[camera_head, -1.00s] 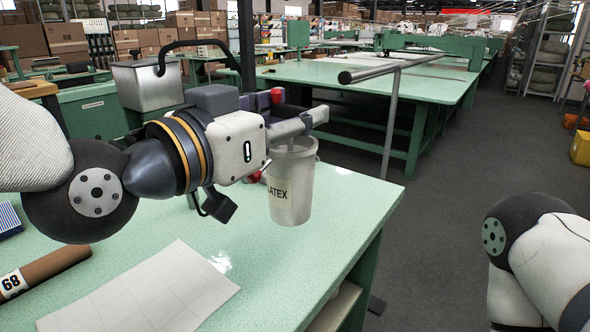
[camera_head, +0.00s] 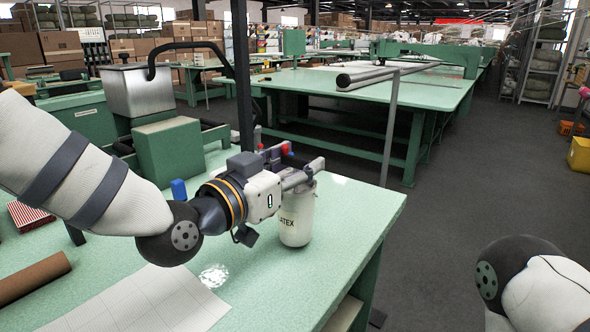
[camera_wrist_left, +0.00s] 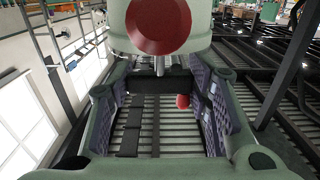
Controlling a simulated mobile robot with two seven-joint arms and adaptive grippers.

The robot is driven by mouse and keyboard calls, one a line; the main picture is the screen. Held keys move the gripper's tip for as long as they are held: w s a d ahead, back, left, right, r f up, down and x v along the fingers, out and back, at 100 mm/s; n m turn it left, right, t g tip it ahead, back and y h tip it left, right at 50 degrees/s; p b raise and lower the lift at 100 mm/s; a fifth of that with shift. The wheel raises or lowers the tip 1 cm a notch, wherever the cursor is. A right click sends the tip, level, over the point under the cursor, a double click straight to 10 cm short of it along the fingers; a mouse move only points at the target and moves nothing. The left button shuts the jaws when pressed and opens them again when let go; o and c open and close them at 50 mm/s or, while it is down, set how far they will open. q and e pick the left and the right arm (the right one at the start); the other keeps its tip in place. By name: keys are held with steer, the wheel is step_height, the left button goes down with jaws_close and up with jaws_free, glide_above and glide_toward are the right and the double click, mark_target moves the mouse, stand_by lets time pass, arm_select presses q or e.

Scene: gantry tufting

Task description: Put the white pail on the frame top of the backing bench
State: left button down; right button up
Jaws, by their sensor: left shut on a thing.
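The white pail (camera_head: 296,217), with a LATEX label, is upright over the near pale green bench (camera_head: 345,255), toward its far right corner. My left gripper (camera_head: 308,178) is shut on the pail's upper rim. The fingertips hide part of the rim. I cannot tell whether the pail's base touches the bench. A long green table (camera_head: 450,91) with a frame across it stands behind; I cannot tell which is the backing bench. My right gripper is out of view.
A grey metal bin (camera_head: 144,91) and a green block (camera_head: 170,150) stand left of my left gripper. A brown roll (camera_head: 35,277) and a gridded sheet (camera_head: 150,305) lie on the near bench.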

arm_select(q)
steer(key=shift+f, duration=0.35)
steer(key=shift+f, duration=0.2)
steer(key=c, duration=0.8)
jaws_free()
steer(key=shift+c, duration=0.2)
steer(key=shift+f, duration=0.1)
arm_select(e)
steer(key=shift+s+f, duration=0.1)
arm_select(q)
steer(key=shift+r, duration=0.3)
steer(key=p+v, duration=0.1)
steer(key=v, duration=1.1)
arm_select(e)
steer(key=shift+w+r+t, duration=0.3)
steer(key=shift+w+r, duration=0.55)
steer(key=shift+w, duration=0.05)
